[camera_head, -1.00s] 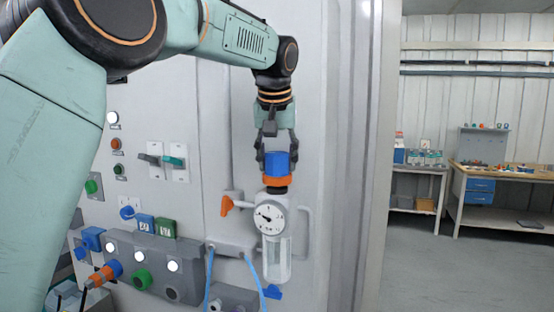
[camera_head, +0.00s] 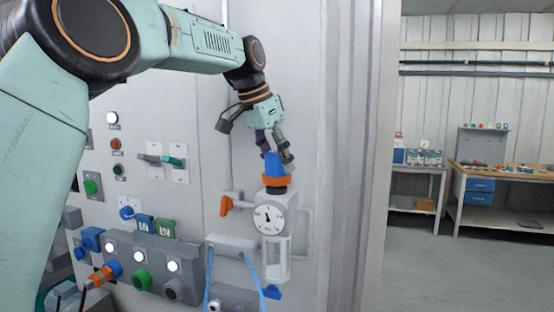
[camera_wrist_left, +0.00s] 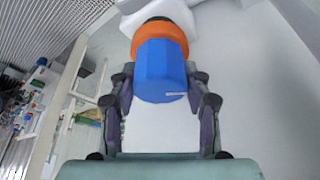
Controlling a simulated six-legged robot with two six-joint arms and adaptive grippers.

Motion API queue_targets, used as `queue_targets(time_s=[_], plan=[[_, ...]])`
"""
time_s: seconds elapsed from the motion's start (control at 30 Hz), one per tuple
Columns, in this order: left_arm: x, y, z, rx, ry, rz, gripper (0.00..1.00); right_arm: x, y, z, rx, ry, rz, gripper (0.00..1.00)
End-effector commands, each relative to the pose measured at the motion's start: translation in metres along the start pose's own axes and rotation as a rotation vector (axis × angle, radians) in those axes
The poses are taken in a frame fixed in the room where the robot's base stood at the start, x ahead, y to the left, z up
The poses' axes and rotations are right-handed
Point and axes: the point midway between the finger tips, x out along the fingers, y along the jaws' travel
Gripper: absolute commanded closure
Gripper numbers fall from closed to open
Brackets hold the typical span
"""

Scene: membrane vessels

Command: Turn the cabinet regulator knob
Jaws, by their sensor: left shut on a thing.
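The regulator knob (camera_head: 273,166) is blue with an orange collar (camera_head: 275,181) below it, on top of a regulator body with a round dial gauge (camera_head: 268,219) and a clear bowl. My left gripper (camera_head: 275,158) comes down on the knob from above, with its wrist tilted. In the left wrist view the blue knob (camera_wrist_left: 163,72) sits between the two fingers of the left gripper (camera_wrist_left: 164,88), which are shut on its sides. The knob leans in the head view. My right gripper is not in view.
An orange lever (camera_head: 230,203) sticks out left of the regulator. A panel with lit buttons and connectors (camera_head: 150,262) and two toggle switches (camera_head: 163,160) are on the cabinet wall further left. Workbenches (camera_head: 500,185) stand far off at right.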

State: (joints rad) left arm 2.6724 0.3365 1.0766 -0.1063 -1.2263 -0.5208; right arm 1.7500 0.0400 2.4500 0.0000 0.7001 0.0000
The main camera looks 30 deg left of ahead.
Motion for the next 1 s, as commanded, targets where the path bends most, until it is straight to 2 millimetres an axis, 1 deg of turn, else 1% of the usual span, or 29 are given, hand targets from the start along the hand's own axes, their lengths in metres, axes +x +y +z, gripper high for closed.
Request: queue_targets(time_s=[0.2,0.4,1.0], plan=[[0.0000,-0.0006,0.0004,0.110,-0.001,0.047,0.83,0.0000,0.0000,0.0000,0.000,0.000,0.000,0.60],[0.0001,-0.0004,0.0004,0.172,-0.002,0.072,0.83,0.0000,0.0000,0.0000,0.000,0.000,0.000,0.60],[-0.0001,-0.0003,0.0007,0.203,-0.003,0.084,0.83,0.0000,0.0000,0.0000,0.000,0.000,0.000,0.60]])
